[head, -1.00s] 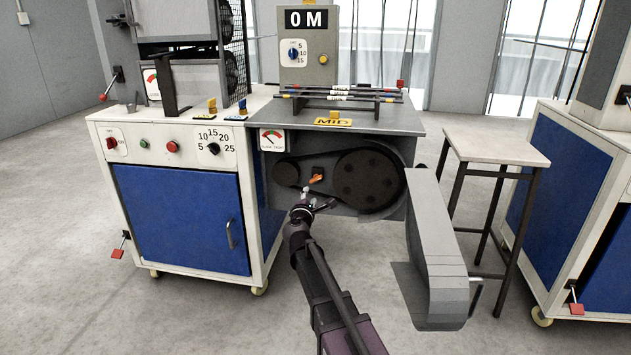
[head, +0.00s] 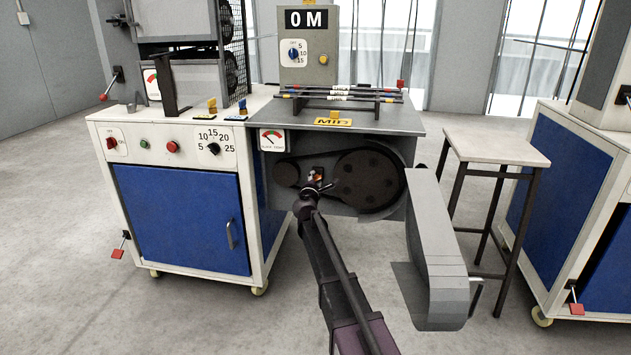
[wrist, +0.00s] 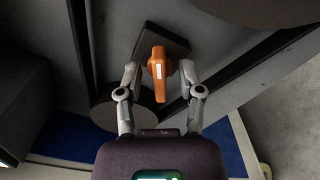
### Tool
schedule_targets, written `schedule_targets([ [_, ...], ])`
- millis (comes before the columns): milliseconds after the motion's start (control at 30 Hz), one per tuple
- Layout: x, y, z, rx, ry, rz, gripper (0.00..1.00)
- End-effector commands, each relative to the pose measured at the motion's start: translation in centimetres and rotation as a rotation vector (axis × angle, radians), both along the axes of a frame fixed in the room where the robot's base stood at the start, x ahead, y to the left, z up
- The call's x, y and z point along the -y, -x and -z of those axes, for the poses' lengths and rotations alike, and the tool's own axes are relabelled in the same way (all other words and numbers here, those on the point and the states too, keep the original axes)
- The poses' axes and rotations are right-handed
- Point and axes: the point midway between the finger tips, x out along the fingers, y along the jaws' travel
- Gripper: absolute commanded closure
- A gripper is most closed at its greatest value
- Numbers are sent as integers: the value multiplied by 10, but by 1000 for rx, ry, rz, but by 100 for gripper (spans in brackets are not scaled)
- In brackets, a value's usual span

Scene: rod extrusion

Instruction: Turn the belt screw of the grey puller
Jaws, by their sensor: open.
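The belt screw has an orange handle (wrist: 158,72) with a pale mark, set on a dark block (wrist: 168,42) in the wrist view. In the head view the orange handle (head: 317,176) shows only in part behind my gripper. My gripper (wrist: 158,75) is open, with one finger on each side of the orange handle; gaps show on both sides, and I cannot tell if either finger touches it. In the head view my gripper (head: 318,183) is in front of the grey puller (head: 400,119), between the small pulley (head: 286,174) and the large pulley (head: 367,178).
The grey belt cover (head: 437,240) hangs swung open to the right of the pulleys. A blue-doored cabinet (head: 180,220) stands at the left. A small table (head: 495,147) stands at the right. Dark belt runs pass on either side of the handle.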

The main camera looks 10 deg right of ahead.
Motion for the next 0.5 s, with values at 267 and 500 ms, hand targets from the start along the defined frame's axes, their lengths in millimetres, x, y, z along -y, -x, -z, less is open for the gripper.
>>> schedule_targets([
  [267, 0, -1, 0, 0, 0, 0, 51],
  [500, 0, -1, 0, 0, 0, 0, 100],
])
